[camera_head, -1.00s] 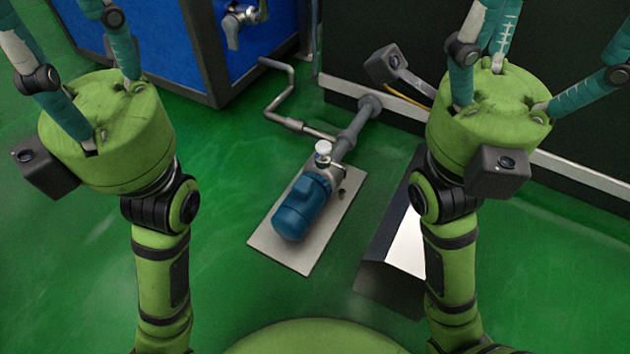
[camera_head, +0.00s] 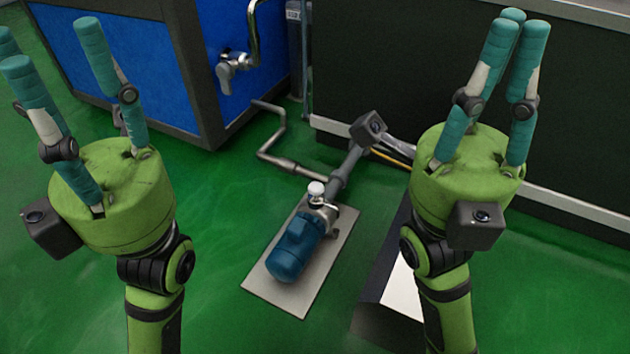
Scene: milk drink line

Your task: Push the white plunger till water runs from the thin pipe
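The white plunger (camera_head: 316,188) is a small pale knob on top of the blue pump (camera_head: 296,246), which sits on a grey plate (camera_head: 263,284) on the floor. The thin pipe (camera_head: 272,157) runs from the pump's outlet side, bends, and ends near the blue tank. No water shows at it. My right gripper (camera_head: 516,30) is right of the pump and apart from it, its teal fingers drawn together with nothing between them. My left gripper (camera_head: 55,45) is at the left, its fingers spread and empty, partly cut by the picture edge. Neither gripper touches the plunger.
A blue tank (camera_head: 130,65) with a metal tap (camera_head: 232,66) stands at the back left. A dark cabinet (camera_head: 400,75) fills the back right. A small dark box (camera_head: 368,128) sits on the pipe behind the pump. Green floor is clear left of the plate.

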